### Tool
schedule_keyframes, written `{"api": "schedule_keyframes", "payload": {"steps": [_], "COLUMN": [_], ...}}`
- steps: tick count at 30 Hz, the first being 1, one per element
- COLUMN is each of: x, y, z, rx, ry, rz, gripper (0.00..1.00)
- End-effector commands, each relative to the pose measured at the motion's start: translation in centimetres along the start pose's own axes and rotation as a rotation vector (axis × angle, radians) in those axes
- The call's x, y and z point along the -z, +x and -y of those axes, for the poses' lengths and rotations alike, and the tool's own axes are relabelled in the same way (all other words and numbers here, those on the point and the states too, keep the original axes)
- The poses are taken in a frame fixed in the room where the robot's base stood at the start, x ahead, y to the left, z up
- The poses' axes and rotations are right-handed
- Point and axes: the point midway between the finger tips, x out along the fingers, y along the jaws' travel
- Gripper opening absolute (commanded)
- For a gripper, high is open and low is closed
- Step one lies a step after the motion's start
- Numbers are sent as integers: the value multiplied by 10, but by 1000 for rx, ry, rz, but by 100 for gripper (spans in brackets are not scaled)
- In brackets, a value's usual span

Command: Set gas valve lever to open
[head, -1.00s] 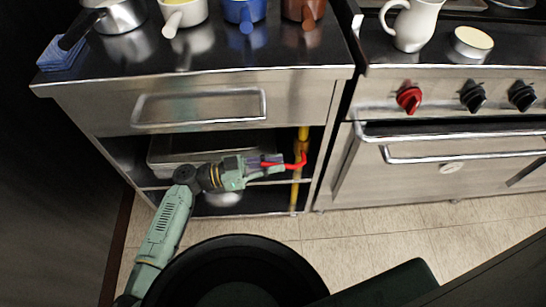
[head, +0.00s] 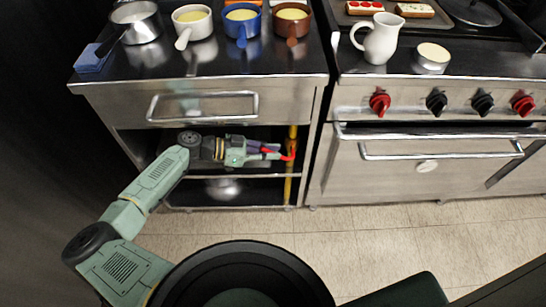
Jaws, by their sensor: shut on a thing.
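The gas valve has a red lever (head: 291,148) on a vertical yellow pipe (head: 288,188) at the right end of the open shelf bay under the counter. The lever sticks out to the left from the pipe, towards my gripper. My gripper (head: 276,151) reaches into the bay from the left, lying roughly level, with its fingers shut on the lever's outer end. The fingers hide part of the lever. The exact angle of the lever to the pipe is hard to tell at this size.
Shelves (head: 240,176) lie close under my gripper, with a metal bowl (head: 223,188) on the lower one. A drawer handle (head: 203,106) sits above the bay. An oven (head: 425,165) stands to the right. The counter above holds pots. Tiled floor (head: 350,222) is clear in front.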

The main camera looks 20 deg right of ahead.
Motion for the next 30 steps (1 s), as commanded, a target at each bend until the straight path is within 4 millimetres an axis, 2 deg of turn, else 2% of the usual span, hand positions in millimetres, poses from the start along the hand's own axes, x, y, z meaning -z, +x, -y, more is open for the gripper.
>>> {"api": "schedule_keyframes", "payload": {"steps": [15,16,24,30], "x": [2,2,1,1], "y": [-2,-2,-1,-1], "z": [4,4,3,3], "rx": [3,3,2,1], "ry": [0,0,0,0], "rz": [9,9,9,9], "gripper": [0,12,30,31]}}
